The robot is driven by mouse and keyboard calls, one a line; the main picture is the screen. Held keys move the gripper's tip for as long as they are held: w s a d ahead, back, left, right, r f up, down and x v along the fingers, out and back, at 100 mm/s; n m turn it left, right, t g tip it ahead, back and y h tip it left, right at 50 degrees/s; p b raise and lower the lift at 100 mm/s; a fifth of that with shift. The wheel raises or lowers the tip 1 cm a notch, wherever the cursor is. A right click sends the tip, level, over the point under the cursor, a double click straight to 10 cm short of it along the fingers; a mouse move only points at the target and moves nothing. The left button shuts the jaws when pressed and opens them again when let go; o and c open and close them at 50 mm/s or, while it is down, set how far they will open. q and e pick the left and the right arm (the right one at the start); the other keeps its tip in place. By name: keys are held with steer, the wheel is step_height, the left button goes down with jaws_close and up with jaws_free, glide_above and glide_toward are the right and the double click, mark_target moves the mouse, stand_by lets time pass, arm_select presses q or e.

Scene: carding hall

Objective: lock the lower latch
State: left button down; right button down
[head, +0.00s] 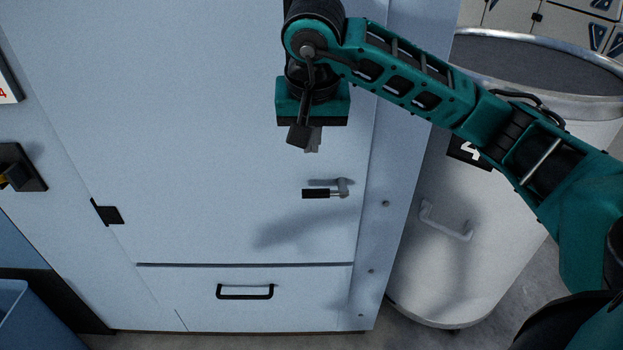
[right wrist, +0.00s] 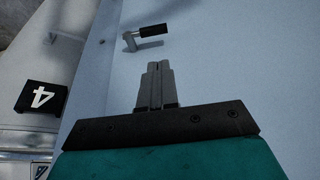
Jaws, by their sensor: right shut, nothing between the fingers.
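The lower latch (head: 324,191) is a small lever handle on the pale blue cabinet door (head: 200,140), near the door's right edge. It has a metal pivot at its right end and a black grip pointing left, lying about level. It also shows in the right wrist view (right wrist: 146,36), beyond the fingertips. My right gripper (head: 312,146) is above the latch in the head view, apart from it. Its fingers show in the right wrist view (right wrist: 159,66), shut together and empty. My left gripper is not in view. An upper latch cannot be seen.
A drawer with a black handle (head: 245,292) lies below the door. A large white drum (head: 430,260) with a label "4" stands right of the cabinet. A black hinge (head: 107,212) is at the door's left edge. A blue bin (head: 20,320) is at lower left.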

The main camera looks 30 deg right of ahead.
steer(key=shift+d+r, duration=0.15)
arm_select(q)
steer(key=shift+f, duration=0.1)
arm_select(e)
glide_toward(312, 190)
steer(key=x, duration=0.6)
steer(key=shift+f, duration=0.3)
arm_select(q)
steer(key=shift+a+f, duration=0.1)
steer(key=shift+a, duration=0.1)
